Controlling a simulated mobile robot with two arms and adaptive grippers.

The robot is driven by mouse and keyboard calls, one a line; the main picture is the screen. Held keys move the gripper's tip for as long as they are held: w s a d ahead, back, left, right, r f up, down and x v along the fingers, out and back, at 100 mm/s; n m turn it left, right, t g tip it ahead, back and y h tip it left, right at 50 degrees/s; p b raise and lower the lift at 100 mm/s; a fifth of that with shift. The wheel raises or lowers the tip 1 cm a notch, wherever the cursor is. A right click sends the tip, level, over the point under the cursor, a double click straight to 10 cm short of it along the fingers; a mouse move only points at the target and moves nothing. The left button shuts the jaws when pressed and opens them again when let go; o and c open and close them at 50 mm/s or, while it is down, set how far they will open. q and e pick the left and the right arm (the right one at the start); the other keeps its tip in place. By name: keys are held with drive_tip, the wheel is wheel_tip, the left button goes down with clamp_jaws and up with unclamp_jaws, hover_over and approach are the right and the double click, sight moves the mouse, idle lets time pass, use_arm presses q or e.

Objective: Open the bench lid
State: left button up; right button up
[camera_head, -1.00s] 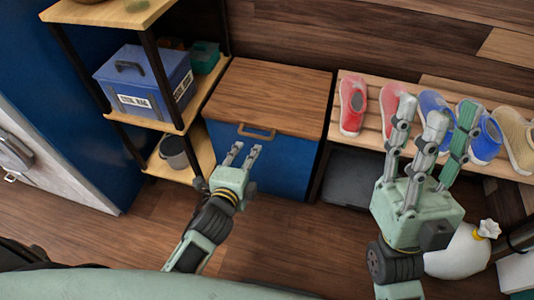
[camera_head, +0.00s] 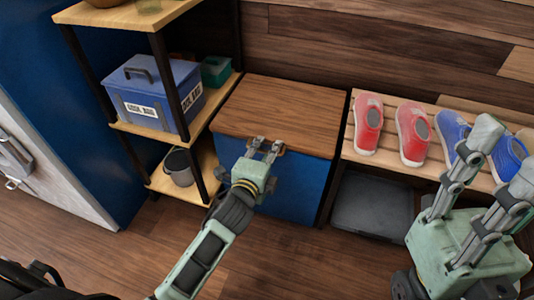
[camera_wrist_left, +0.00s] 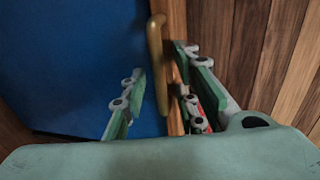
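The bench is a blue box (camera_head: 300,190) with a brown wooden lid (camera_head: 285,110), which lies flat and shut on it. A tan bar handle (camera_wrist_left: 156,55) sits at the lid's front edge. My left gripper (camera_head: 267,143) is at the handle and hides most of it in the head view. In the left wrist view, its two fingers are spread, with the handle between them and a gap to the left finger. Contact with the right finger cannot be told. My right gripper (camera_head: 496,158) has its fingers apart and empty, in front of the shoe rack.
A slatted shoe rack (camera_head: 390,160) with red and blue shoes stands right of the bench, a dark grey bin (camera_head: 372,208) beneath it. Left is a shelf (camera_head: 150,130) with a blue box (camera_head: 150,95) and a grey bucket (camera_head: 180,168). Wooden floor in front is open.

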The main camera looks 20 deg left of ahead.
use_arm(q)
drive_tip(key=shift+c, duration=0.5)
drive_tip(key=c, duration=0.5)
clamp_jaws()
drive_tip(key=shift+f, duration=0.15)
